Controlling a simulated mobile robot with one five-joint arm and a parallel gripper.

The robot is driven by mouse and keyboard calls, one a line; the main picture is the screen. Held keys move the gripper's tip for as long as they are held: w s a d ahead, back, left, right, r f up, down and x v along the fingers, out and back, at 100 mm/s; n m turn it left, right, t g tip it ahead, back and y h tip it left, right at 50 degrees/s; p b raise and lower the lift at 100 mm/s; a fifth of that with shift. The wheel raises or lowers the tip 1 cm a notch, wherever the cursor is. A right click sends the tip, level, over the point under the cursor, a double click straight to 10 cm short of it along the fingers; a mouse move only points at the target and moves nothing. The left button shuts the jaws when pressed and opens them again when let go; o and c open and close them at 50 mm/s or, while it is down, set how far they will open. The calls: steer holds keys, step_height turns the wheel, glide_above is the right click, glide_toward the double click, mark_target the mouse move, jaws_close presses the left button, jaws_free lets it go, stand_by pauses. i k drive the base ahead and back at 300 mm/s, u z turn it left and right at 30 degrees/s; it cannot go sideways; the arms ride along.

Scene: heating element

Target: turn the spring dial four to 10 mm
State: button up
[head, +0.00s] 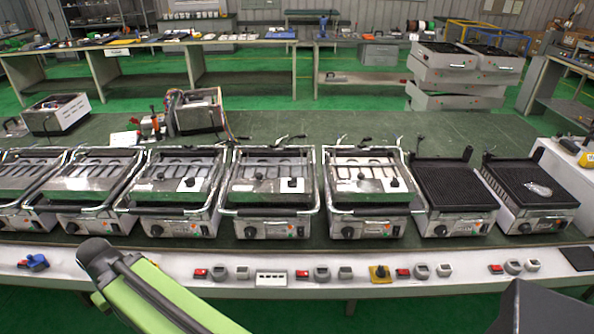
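No dial in the head view carries a label I can read, so I cannot tell which one is spring dial four. Round black knobs sit on the fronts of the grill units, such as the knob (250,232) on the middle one and the knob (348,232) to its right. Small round grey dials (321,272) stand along the white front ledge (375,292), beside red switches. Any mm scale is too small to read. My green arm link enters at the bottom left, in front of the ledge. My gripper is not in view.
Several grill units (270,190) stand in a row on a green bench (330,125). An opened device (198,112) stands behind the grills. The bench is clear at its back middle.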

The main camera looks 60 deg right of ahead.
mark_target(292, 183)
steer(key=u, duration=0.1)
steer(key=i, duration=0.3)
steer(key=z, duration=0.65)
steer(key=k, duration=0.8)
steer(key=z, duration=0.15)
steer(key=i, duration=0.9)
steer(key=u, duration=0.1)
